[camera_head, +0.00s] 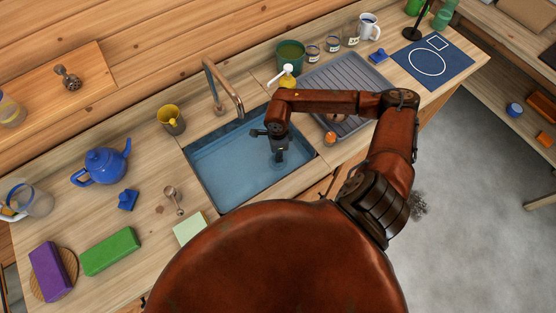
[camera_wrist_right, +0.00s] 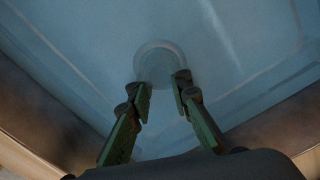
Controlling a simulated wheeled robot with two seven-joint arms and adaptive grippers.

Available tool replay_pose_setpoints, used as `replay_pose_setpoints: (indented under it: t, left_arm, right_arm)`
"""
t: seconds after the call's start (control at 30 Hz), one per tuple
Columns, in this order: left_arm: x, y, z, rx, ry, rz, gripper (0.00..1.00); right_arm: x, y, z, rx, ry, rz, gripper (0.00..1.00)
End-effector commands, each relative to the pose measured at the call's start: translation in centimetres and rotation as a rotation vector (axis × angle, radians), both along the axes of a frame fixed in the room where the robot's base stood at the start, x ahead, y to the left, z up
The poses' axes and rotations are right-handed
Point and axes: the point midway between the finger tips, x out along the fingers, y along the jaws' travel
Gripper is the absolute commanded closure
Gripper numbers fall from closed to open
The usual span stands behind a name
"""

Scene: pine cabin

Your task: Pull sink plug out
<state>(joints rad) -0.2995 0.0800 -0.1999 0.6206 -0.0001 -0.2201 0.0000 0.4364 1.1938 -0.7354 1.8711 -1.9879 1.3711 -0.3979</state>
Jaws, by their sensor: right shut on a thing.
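The sink (camera_head: 205,168) is set in the wooden counter and its inside looks blue, as if filled with water. My right arm reaches over it from the right, and my right gripper (camera_head: 279,155) points down into the basin. In the right wrist view, the green fingers of my right gripper (camera_wrist_right: 161,92) reach to a pale round sink plug (camera_wrist_right: 159,60) at the basin bottom. The gripper is shut on the plug, with its fingers on either side. The plug's grip part is hard to make out under the water. My left gripper is not in view.
The faucet (camera_head: 222,90) arches over the sink's back edge. A white-topped dispenser (camera_head: 286,78) and a grey drying rack (camera_head: 345,85) are to the right.

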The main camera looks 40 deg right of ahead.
Motion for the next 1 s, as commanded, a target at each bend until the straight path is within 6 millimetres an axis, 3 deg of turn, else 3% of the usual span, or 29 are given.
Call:
replay_pose_setpoints:
  t: [0.43, 1.0]
  left_arm:
    - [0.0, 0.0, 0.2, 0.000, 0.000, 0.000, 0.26]
    - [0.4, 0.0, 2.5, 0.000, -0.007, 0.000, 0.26]
  right_arm:
    - [0.0, 0.0, 0.3, 0.000, -0.001, 0.000, 1.00]
    - [0.0, 0.0, 4.5, -0.001, 0.000, 0.000, 1.00]
